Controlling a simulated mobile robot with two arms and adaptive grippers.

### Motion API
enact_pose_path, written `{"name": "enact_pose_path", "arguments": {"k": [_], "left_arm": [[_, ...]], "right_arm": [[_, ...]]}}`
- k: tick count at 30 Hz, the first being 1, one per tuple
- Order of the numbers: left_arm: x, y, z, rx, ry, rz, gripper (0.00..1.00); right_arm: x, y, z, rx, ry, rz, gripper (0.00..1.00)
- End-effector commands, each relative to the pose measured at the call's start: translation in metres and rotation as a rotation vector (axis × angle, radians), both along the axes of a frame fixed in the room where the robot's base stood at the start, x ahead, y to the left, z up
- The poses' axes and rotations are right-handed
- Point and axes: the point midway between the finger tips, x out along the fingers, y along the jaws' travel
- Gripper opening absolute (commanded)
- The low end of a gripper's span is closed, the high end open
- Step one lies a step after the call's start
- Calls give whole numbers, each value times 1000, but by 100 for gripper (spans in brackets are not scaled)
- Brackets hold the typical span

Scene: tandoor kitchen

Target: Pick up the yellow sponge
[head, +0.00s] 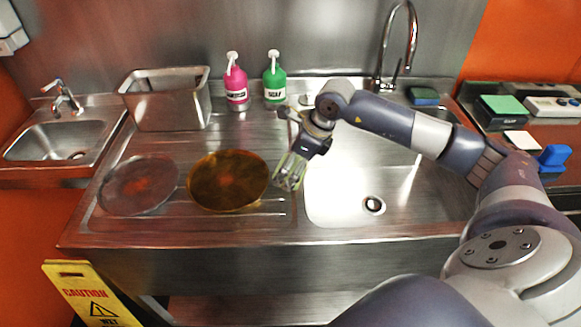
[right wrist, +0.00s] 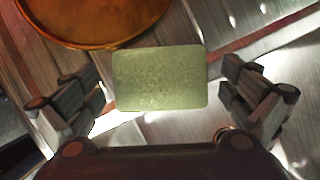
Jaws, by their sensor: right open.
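The yellow sponge (right wrist: 160,78) fills the middle of the right wrist view as a pale yellow-green rounded block. It lies between the spread fingers of my right gripper (right wrist: 163,92), with gaps on both sides. In the head view my right gripper (head: 289,172) points down at the left rim of the sink basin, just right of the amber plate. There the sponge is mostly hidden by the fingers. Whether the fingers are level with the sponge or above it is unclear. My left gripper is not in view.
An amber plate (head: 228,181) and a clear plate (head: 138,186) lie left on the steel drainboard. A metal bin (head: 167,105), pink bottle (head: 237,88) and green bottle (head: 275,86) stand behind. The sink basin (head: 335,190) is right, with a tall faucet (head: 411,35) behind.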

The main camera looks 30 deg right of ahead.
Motion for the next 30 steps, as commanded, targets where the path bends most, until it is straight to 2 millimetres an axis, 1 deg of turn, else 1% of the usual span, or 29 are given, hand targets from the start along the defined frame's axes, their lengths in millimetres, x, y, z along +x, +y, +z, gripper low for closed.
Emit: {"name": "enact_pose_path", "arguments": {"k": [3, 9, 11, 18, 22, 23, 30], "left_arm": [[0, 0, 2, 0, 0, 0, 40], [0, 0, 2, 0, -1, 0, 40], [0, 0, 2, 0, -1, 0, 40], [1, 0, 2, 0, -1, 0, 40], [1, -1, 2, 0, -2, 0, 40], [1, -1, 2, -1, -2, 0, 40], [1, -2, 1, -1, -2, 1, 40]], "right_arm": [[2, 2, -8, -1, 1, 1, 100], [2, 2, -9, 0, 0, 1, 100], [2, 2, -9, 0, 0, 1, 91], [3, 2, -8, 0, 0, 1, 70], [3, 2, -8, -1, -1, 1, 70], [3, 2, -8, -1, -1, 1, 68], [3, 2, -6, 0, -2, 1, 68]]}}
